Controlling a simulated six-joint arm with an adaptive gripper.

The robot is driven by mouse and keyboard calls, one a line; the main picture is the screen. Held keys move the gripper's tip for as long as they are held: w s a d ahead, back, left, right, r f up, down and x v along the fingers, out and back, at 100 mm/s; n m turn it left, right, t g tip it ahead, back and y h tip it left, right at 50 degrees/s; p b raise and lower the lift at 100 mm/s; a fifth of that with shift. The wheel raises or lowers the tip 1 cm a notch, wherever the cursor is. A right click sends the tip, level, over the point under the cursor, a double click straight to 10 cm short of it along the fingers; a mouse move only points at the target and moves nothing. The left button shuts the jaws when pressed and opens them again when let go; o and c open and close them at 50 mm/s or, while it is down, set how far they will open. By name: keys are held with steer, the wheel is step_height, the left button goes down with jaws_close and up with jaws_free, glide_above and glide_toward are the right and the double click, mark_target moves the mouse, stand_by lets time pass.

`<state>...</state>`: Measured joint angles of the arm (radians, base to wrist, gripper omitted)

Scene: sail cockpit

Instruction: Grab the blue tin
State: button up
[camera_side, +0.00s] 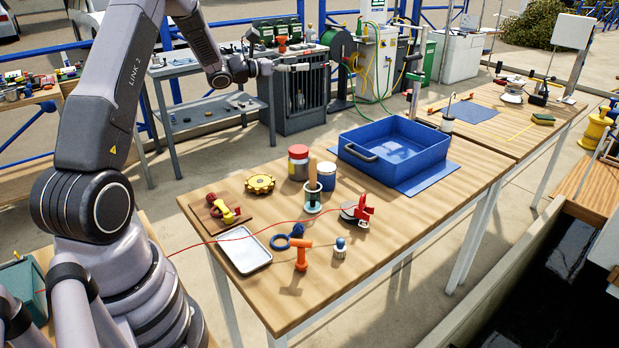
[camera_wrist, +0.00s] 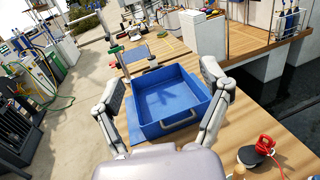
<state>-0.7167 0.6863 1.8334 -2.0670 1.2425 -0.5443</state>
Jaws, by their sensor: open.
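The blue tin (camera_side: 327,178) is a small round can with a pale top. It stands upright on the wooden table in the side view, just right of a jar with a red lid (camera_side: 298,162) and behind a wooden-handled tool in a holder (camera_side: 313,192). I cannot make out the tin in the wrist view. My gripper (camera_side: 318,66) is raised well above and behind the table, apart from the tin. The wrist view shows its two fingers (camera_wrist: 161,80) spread wide with nothing between them; the blue tray shows beyond.
The blue tray (camera_side: 428,157) stands on a blue mat right of the tin. A thin red cord crosses the table. The right front is clear.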

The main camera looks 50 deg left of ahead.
glide_toward(323, 173)
steer(key=w, duration=0.1)
steer(key=w+a, duration=0.1)
steer(key=w+f, duration=0.1)
steer(key=w, duration=0.1)
steer(key=shift+w+a, duration=0.1)
steer(key=shift+a, duration=0.15)
steer(key=shift+w+f, duration=0.15)
steer(key=shift+f, duration=0.05)
steer(key=shift+w+d, duration=0.15)
steer(key=shift+w, duration=0.2)
steer(key=x, duration=0.6)
steer(key=shift+w+d, duration=0.15)
steer(key=shift+d, duration=0.05)
steer(key=c, duration=1)
